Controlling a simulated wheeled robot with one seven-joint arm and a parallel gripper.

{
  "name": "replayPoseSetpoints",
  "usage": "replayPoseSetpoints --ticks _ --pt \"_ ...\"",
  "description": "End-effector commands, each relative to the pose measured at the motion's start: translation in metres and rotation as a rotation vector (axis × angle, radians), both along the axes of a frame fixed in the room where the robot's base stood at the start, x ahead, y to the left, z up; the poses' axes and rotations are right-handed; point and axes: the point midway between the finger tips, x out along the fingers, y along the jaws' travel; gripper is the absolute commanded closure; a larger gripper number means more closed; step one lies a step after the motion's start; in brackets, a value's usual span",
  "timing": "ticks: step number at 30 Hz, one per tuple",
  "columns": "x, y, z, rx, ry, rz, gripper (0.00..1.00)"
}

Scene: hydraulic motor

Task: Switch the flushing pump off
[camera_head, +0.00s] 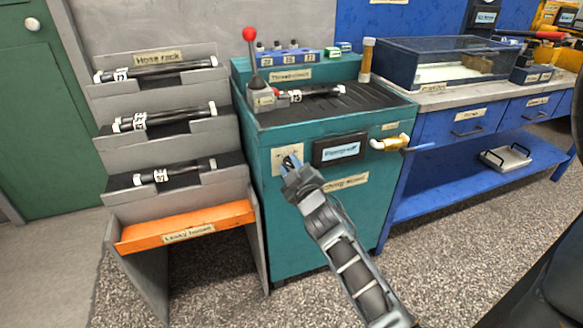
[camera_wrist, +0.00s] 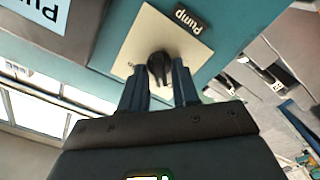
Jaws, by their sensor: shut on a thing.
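The pump switch is a black rotary knob (camera_wrist: 160,66) on a cream plate (camera_wrist: 147,32) with a black "Pump" label (camera_wrist: 188,18) beside it. In the head view the plate (camera_head: 279,158) is on the front of the teal cabinet (camera_head: 290,235), left of a black display (camera_head: 340,149). My gripper (camera_head: 289,163) reaches up to this plate and hides most of the knob in the head view. In the wrist view its two fingers stand on either side of the knob and are shut on it. The knob's exact setting is hard to read.
A lever with a red ball (camera_head: 249,34) and a hose piece (camera_head: 315,92) are on the cabinet top. A brass-and-white fitting (camera_head: 390,143) sticks out right of the display. The hose rack (camera_head: 165,140) stands left, the blue bench (camera_head: 450,130) right. Floor in front is clear.

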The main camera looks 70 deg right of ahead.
Motion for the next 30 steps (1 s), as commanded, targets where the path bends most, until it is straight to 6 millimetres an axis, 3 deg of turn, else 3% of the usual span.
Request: replayPoseSetpoints --ticks 18,19,21,30 --pt "-0.0005 0.0006 -0.0022 -0.025 0.036 0.000 1.00" --pt "-0.0005 0.0006 -0.0022 -0.025 0.036 0.000 0.69" --pt "-0.0004 0.0006 -0.0021 -0.025 0.036 0.000 0.62" --pt "-0.0018 0.0019 -0.0014 -0.027 0.034 0.000 0.61"
